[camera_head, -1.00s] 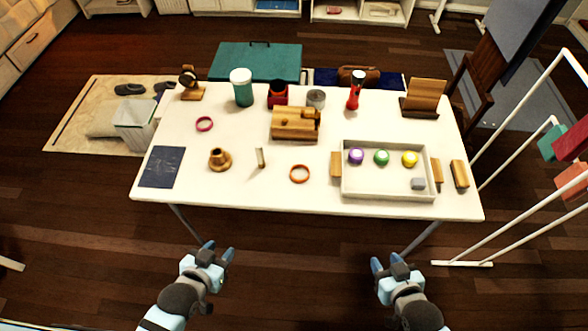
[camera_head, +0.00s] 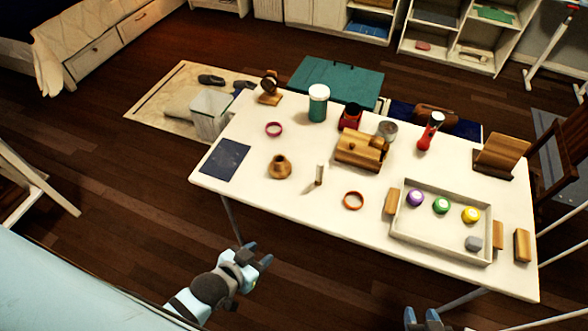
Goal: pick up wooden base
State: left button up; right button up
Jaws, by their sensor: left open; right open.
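Several wooden pieces lie on the white table (camera_head: 300,197), and I cannot tell for certain which is the wooden base. A round, flared wooden piece (camera_head: 279,168) stands at the left middle. A wooden box-like piece (camera_head: 360,151) sits near the centre. A wooden stand with an upright back (camera_head: 499,155) is at the right back. A small wooden stand with a round top (camera_head: 269,90) is at the far left corner. My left gripper (camera_head: 260,256) is open and empty, in front of the table's near edge. My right gripper (camera_head: 421,315) is open at the bottom edge, partly cut off.
A shallow tray (camera_head: 430,233) holds purple, green and yellow round things and a grey block. Small wooden blocks (camera_head: 391,201) flank it. Rings, a green jar (camera_head: 318,103), a red tool (camera_head: 430,131) and a dark blue sheet (camera_head: 225,159) share the table.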

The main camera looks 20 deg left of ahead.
aim_at(279, 168)
jog(key=i+j+z, duration=0.15)
jog(key=j, duration=1.7)
jog(key=k, duration=0.05)
